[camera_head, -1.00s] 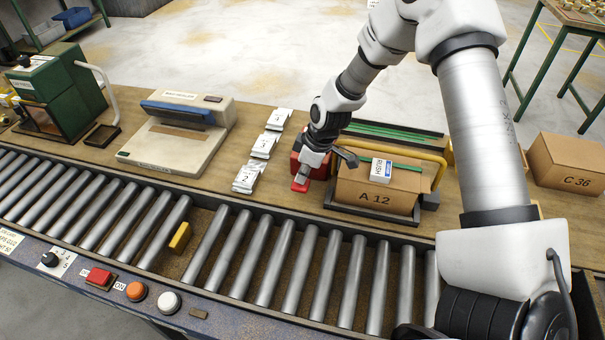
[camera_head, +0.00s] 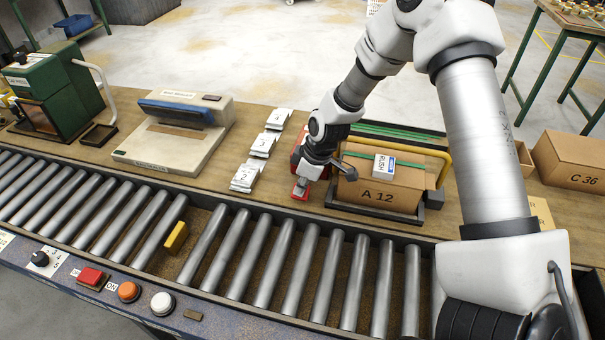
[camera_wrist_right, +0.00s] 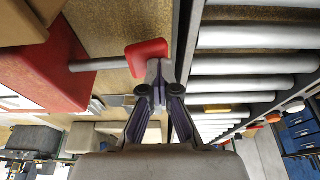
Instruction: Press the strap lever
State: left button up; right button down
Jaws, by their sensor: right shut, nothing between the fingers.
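The strap lever shows as a red grip (camera_wrist_right: 147,57) on a grey rod that comes out of a red housing (camera_wrist_right: 58,75) in the right wrist view. In the head view the red grip (camera_head: 299,193) is low beside the carton, partly covered by my gripper. My right gripper (camera_head: 303,186) is shut and empty, pointing down at the lever. In the wrist view its fingertips (camera_wrist_right: 155,78) are at the end of the red grip and seem to touch it. The carton marked A 12 (camera_head: 378,196) sits in a dark frame just right of the lever, with a green strap over it.
A yellow hoop (camera_head: 440,158) and carton C 36 (camera_head: 572,160) are to the right.

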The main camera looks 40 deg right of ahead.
jog(key=shift+s, duration=0.1)
jog(key=shift+r+p, duration=0.35)
jog(key=shift+p, duration=0.05)
jog(key=r+p, duration=0.3)
jog(key=shift+s+a+r, duration=0.1)
jog(key=shift+a+r, duration=0.05)
jog(key=shift+a, duration=0.15)
jog(key=s+r, duration=0.4)
jog(key=r, duration=0.5)
jog(key=shift+s+a, duration=0.3)
jog(key=shift+a, duration=0.05)
jog(key=shift+w, duration=0.1)
